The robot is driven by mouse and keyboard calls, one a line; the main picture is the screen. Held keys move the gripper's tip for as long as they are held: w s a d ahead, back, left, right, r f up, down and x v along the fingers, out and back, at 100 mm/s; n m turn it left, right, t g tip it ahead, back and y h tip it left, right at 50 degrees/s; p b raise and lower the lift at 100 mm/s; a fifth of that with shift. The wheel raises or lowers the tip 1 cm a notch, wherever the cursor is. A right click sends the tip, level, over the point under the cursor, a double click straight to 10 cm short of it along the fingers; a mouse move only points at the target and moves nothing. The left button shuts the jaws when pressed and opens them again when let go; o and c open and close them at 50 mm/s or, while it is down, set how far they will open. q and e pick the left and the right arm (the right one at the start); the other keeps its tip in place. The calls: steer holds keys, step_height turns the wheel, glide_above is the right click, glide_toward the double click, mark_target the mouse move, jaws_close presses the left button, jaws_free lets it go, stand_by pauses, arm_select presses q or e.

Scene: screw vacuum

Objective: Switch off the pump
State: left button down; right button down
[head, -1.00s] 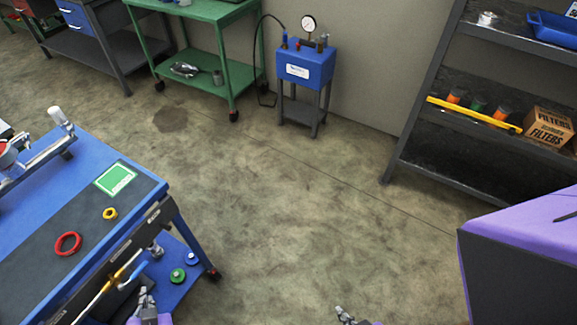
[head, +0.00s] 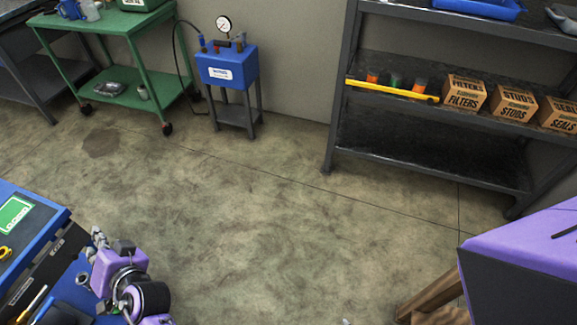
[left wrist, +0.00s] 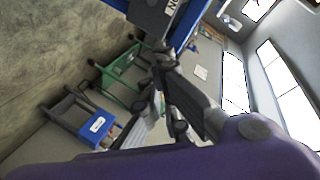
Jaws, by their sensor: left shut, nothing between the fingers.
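A blue box-shaped unit with a round white gauge, apparently the pump (head: 226,68), stands on a grey stand by the back wall in the head view. Several small fittings sit on its top, and a black hose hangs at its left. It also shows tilted at lower left in the left wrist view (left wrist: 95,127). I cannot make out a switch. My left gripper (head: 98,238) is shut and empty beside the workbench, far in front of the pump. Its fingers (left wrist: 162,58) also show in the left wrist view. Only a tiny tip of my right gripper (head: 345,321) shows at the bottom edge.
The blue workbench (head: 50,219) is at lower left. A green cart (head: 105,28) stands left of the pump. A dark shelf (head: 390,155) with boxes (head: 463,93) and a yellow level (head: 392,90) stands right. The floor between is open.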

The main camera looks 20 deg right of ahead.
mark_target(73, 256)
arm_select(q)
steer(key=shift+w+d+r, duration=0.1)
steer(key=shift+w, duration=0.05)
arm_select(e)
steer(key=shift+w, duration=0.2)
steer(key=shift+w+a, duration=0.1)
arm_select(q)
steer(key=w+a+f+p, duration=0.1)
steer(key=w+a+f, duration=0.3)
steer(key=w+a, duration=0.1)
steer(key=shift+a+f, duration=0.35)
steer(key=shift+a, duration=0.45)
arm_select(e)
steer(key=shift+w+r, duration=0.35)
steer(key=shift+r, duration=0.25)
